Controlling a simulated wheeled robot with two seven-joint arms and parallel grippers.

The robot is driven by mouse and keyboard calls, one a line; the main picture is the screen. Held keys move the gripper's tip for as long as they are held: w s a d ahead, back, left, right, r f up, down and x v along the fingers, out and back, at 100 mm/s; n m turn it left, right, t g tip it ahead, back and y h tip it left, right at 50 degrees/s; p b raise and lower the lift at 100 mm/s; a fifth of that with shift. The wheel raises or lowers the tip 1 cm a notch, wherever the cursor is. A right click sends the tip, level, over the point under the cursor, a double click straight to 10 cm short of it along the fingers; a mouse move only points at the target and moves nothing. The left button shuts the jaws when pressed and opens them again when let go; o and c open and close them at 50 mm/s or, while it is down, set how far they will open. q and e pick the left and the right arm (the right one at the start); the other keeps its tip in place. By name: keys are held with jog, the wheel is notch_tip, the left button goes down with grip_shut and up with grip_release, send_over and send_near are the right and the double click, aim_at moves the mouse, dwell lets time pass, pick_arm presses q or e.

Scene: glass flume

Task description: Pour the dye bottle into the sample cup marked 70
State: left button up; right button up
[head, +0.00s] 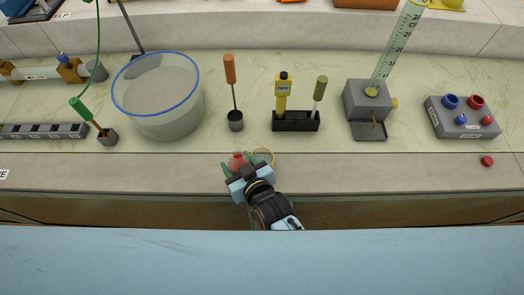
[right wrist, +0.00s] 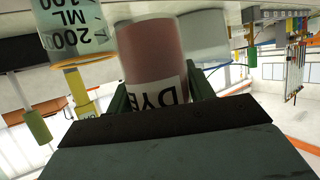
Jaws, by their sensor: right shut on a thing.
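My right gripper (head: 246,170) is shut on the dye bottle (head: 238,160), a reddish bottle at the near edge of the bench. In the right wrist view the dye bottle (right wrist: 152,55) shows a white label with part of the word DYE, between the dark jaws. A clear cup with an orange rim (head: 263,152) is just right of the bottle in the head view. In the right wrist view a clear vessel (right wrist: 75,35) with an orange rim and ML lettering stands beside the bottle. I cannot make out a 70 on it. My left gripper is not in view.
A blue-rimmed basin (head: 160,125) stands at the left. A measuring column (head: 397,50) and a knob box (head: 462,117) are at the right.

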jog(key=shift+s+r, duration=0.1)
jog(key=shift+s, duration=0.05)
jog(key=shift+d, duration=0.1)
jog(key=shift+w+d+r+m+g+y, duration=0.2)
jog(key=shift+m+g+y, duration=0.15)
jog(key=shift+m, duration=0.25)
jog(key=shift+w+d+m+g+y+b, duration=0.15)
jog(key=shift+w+m+g+y+b, duration=0.1)
jog(key=shift+m+g+b, duration=0.25)
jog(key=shift+w+d+r+m+g+y, duration=0.1)
jog(key=shift+d+r+m+g+y, duration=0.1)
jog(key=shift+r+m, duration=0.2)
jog(key=shift+w+d+r+m+g+y, duration=0.1)
jog(key=shift+r+m+g+y, duration=0.15)
jog(key=shift+r, duration=0.2)
jog(key=shift+d+f+m+b, duration=0.1)
jog(key=shift+f+m+b, duration=0.1)
jog(key=shift+m+b, duration=0.25)
jog(key=shift+w+d+g+y+b, duration=0.1)
jog(key=shift+w+g+y+b, duration=0.2)
jog(key=shift+b, duration=0.35)
jog(key=shift+s+m, duration=0.1)
jog(key=shift+m, duration=0.3)
jog(key=shift+s+r, duration=0.1)
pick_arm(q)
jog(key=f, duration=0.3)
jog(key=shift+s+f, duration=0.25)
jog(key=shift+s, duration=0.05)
